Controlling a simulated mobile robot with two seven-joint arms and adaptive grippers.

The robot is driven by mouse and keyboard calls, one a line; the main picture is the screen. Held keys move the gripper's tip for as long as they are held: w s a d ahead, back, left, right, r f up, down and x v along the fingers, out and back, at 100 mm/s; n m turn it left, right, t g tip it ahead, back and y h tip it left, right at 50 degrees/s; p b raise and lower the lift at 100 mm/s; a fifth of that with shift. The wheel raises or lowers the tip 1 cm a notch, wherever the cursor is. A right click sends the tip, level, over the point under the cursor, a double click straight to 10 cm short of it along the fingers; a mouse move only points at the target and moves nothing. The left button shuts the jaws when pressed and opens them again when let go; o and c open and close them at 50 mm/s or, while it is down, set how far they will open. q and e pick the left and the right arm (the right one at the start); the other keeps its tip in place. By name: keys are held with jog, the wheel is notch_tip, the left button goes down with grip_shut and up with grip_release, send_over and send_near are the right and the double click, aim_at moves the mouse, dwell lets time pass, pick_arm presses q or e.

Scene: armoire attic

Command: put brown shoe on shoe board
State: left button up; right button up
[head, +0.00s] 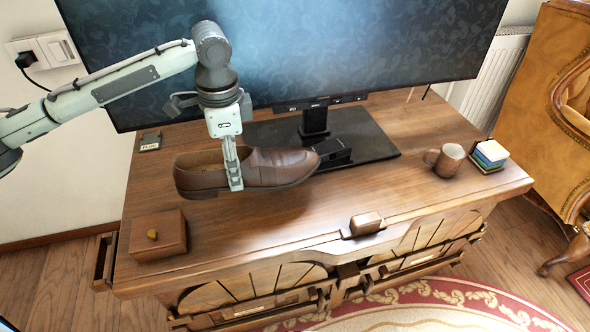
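The brown shoe (275,167) is a leather slip-on, toe to the right and opening to the left. My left gripper (234,180) comes down from above and is shut on the shoe at about its middle, with one finger across the near side. The shoe looks raised above the wooden cabinet top, with a dark shadow below and to the right of it. The far finger is hidden by the shoe. I cannot make out a shoe board in this view. My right gripper is not in view.
The wooden cabinet (420,205) carries a large television (380,40) on a black base (375,140). A brown box (158,236), a mug (445,160), stacked coasters (489,155) and a small brown block (366,224) stand on it. The front middle is mostly clear.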

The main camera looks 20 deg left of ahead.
aim_at(280, 174)
pick_arm(q)
jog(key=w+d+f, duration=0.1)
jog(key=d, duration=0.1)
jog(key=w+d+f, duration=0.2)
jog(key=d, duration=0.1)
jog(key=w+d+f, duration=0.2)
jog(key=shift+d+f, duration=0.1)
jog(key=shift+d, duration=0.15)
notch_tip(280, 174, down, 4)
jog(key=shift+r+b, duration=0.1)
jog(key=shift+b, duration=0.2)
jog(key=shift+w, duration=0.1)
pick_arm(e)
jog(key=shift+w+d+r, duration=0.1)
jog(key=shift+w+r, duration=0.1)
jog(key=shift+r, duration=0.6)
pick_arm(q)
jog(key=o, duration=1.4)
jog(key=shift+f, duration=0.3)
jog(key=shift+c, duration=0.2)
jog(key=o, duration=0.5)
jog(key=shift+c, duration=0.2)
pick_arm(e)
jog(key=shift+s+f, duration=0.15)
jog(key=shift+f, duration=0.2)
